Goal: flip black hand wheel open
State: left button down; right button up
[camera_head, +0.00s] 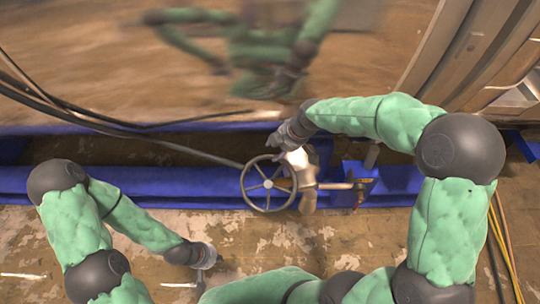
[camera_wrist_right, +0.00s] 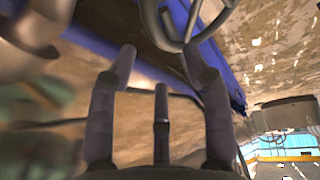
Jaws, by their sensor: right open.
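The hand wheel (camera_head: 268,184), dark grey with spokes, stands in front of a metal valve body (camera_head: 306,178) in the head view. My right gripper (camera_head: 275,140) is just above the top of the wheel's rim. In the right wrist view, the right gripper (camera_wrist_right: 160,65) has its fingers spread with nothing between them. Part of the wheel (camera_wrist_right: 152,20) shows at the top of that view, beyond the fingertips; contact with the rim cannot be made out. My left gripper (camera_head: 208,260) is low at the left, away from the wheel; its finger state is too small to tell.
A blue beam (camera_head: 150,183) runs across behind the wheel. A large reflective metal wall (camera_head: 100,70) rises behind it and mirrors my arms. A dark cable (camera_head: 180,152) passes close to the wheel's upper left. The worn floor (camera_head: 300,235) in front is mostly clear.

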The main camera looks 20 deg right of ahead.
jog(key=b+x, duration=0.1)
jog(key=x, duration=0.4)
jog(key=shift+w+a+f+b, duration=0.1)
jog(key=shift+a+f+b, duration=0.05)
jog(key=shift+f+b, duration=0.2)
grip_shut()
